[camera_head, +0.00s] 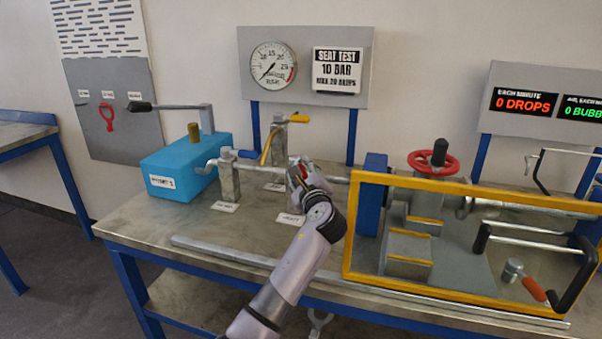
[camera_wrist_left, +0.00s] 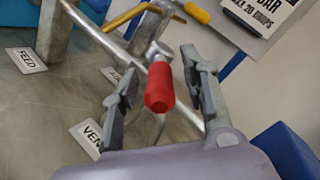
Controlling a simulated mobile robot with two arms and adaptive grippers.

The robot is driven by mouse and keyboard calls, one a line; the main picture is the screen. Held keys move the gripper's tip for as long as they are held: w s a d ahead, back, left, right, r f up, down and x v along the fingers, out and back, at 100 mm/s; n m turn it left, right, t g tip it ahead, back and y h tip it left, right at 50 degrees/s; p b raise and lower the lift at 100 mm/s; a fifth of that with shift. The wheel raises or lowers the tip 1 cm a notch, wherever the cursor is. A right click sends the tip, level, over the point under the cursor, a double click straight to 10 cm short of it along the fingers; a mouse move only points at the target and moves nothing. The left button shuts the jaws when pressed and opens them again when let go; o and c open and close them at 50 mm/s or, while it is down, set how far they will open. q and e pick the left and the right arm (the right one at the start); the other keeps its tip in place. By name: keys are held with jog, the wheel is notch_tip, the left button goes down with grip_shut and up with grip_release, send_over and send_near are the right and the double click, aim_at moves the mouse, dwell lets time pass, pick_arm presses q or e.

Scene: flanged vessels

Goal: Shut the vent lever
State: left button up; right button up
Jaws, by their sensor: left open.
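The vent lever has a red grip (camera_wrist_left: 160,88), which shows in the left wrist view between the open fingers of my left gripper (camera_wrist_left: 160,92). The grip points toward the camera, and its metal stem runs back to the valve on the pipe. I cannot tell whether the fingers touch it. A "VENT" label (camera_wrist_left: 88,137) lies on the bench, partly covered by a finger. In the head view my left gripper (camera_head: 301,174) is at the vent valve and hides most of it. Only a little of the red grip (camera_head: 304,170) shows there. My right gripper is in neither view.
The feed valve's blue lever (camera_head: 247,154) and the air valve's yellow lever (camera_head: 297,118) stand close to the left. A blue pump box (camera_head: 180,165) is further left. A yellow guard frame (camera_head: 350,235) stands right of my arm. A pressure gauge (camera_head: 273,65) hangs behind.

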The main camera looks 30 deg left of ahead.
pick_arm(q)
jog(key=v, duration=0.7)
jog(key=shift+s+d, duration=0.15)
jog(key=shift+s, duration=0.1)
jog(key=shift+c, duration=0.3)
